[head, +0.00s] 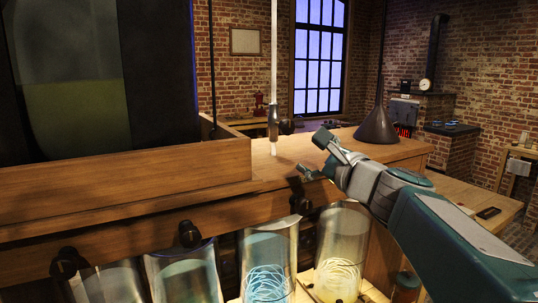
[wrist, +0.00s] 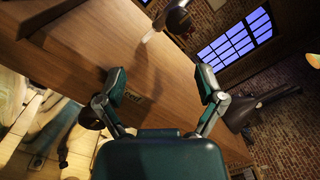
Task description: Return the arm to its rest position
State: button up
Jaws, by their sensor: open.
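My gripper (head: 313,156) is at the right of centre in the head view, reaching in from the lower right on my teal and grey arm. It is above the front edge of the wooden bench top (head: 340,150), over the glass jars. In the wrist view my gripper (wrist: 161,90) has its two teal fingers spread wide with nothing between them. The wooden bench (wrist: 150,75) fills the space beyond them.
Several glass jars (head: 341,255) stand below the bench front, one with a glowing blue coil (head: 267,270). Dark knobs (head: 190,234) line the bench front. A rod (head: 273,70) hangs above the bench. A dark cone (head: 377,125) stands at its right end.

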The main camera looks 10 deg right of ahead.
jog(key=s+a+f+n+g, duration=0.4)
jog(key=s+f+n, duration=0.2)
jog(key=f+n, duration=0.15)
jog(key=s+a+f+n+g, duration=0.4)
jog(key=s+f+n, duration=0.2)
jog(key=f, duration=0.2)
jog(key=s+d+f+n+g+h, duration=0.2)
jog(key=s+f+n+h, duration=0.1)
jog(key=s+f, duration=0.3)
jog(key=s+d+f+n+g+h, duration=0.1)
jog(key=s+d+f+n+h, duration=0.2)
jog(key=s+f+n, duration=0.3)
jog(key=shift+s+g, duration=0.15)
jog(key=shift+g, duration=0.25)
